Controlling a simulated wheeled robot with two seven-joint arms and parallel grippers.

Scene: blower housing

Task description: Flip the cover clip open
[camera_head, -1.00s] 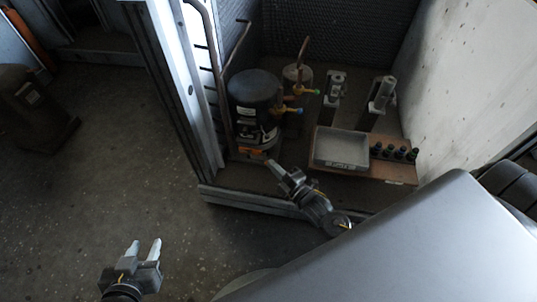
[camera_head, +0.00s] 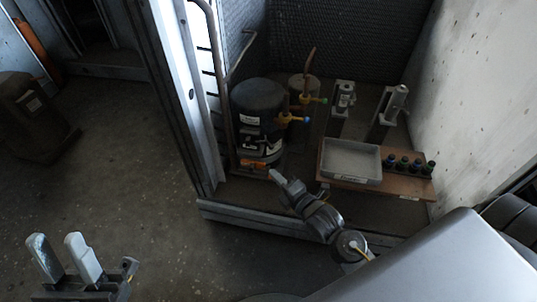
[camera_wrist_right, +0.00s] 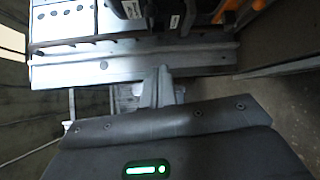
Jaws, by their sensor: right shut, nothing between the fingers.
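A black cylindrical unit (camera_head: 258,115) with white labels stands inside the metal-framed bay. An orange piece (camera_head: 253,164) shows low on its front; I cannot tell whether this is the cover clip or whether a clip is open. My right gripper (camera_head: 274,176) is shut and empty, its tips just right of and slightly below the orange piece in the head view; contact cannot be told. In the right wrist view its closed fingers (camera_wrist_right: 158,75) point toward the bay's metal sill, with the dark unit cut off at the top edge. My left gripper (camera_head: 62,258) is open and empty over the floor.
A grey tray (camera_head: 351,160) and several dark bottles (camera_head: 408,165) sit on a brown board right of the unit. Two metal devices on stands (camera_head: 341,105) are behind. A metal sill (camera_head: 290,222) bounds the bay's front.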

